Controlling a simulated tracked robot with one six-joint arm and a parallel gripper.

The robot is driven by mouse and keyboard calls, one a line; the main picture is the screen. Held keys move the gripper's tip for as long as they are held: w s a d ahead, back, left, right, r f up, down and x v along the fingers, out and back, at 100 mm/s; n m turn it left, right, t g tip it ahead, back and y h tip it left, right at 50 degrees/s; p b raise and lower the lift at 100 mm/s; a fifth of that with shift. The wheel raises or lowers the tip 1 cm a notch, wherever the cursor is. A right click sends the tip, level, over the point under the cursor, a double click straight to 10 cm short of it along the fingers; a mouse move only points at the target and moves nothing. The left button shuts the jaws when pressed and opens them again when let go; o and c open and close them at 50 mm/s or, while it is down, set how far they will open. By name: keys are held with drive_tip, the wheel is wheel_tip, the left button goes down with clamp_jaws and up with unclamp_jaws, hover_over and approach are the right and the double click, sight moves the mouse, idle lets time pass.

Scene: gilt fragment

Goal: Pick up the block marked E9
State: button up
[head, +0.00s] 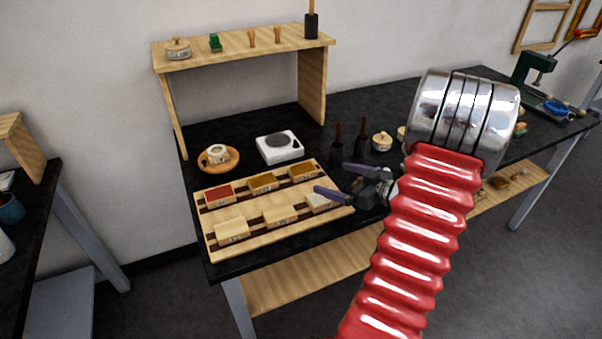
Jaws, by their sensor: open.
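Several small blocks sit in two rows on a wooden tray (212,247) on the black bench. The back row has a red-topped block (219,191), a mustard-topped block (263,182) and a brown-gold block (302,171). The front row has two pale wood blocks, one at left (232,229) and one in the middle (279,213), and a whitish block (317,201) at right. Their front marks are too small to read, so I cannot tell which is E9. My gripper (329,178) is open, its purple fingers apart at the tray's right end, near the whitish block. Nothing shows between them.
Dark-handled tools (337,150) and a lidded pot (381,141) stand beyond my gripper. A wooden shelf (232,46) rises at the back. My red arm hides part of the bench.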

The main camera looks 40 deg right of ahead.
approach(303, 169)
drive_tip(key=x, duration=0.2)
drive_tip(key=shift+w+d+f, duration=0.15)
drive_tip(key=shift+w+f, duration=0.05)
drive_tip(key=shift+f, duration=0.05)
drive_tip(key=shift+x, duration=2.6)
drive_tip(key=shift+r, duration=0.15)
drive_tip(key=shift+c, duration=0.2)
drive_tip(key=c, duration=1.2)
drive_tip(key=shift+o, duration=0.2)
wheel_tip(303, 169, up, 10)
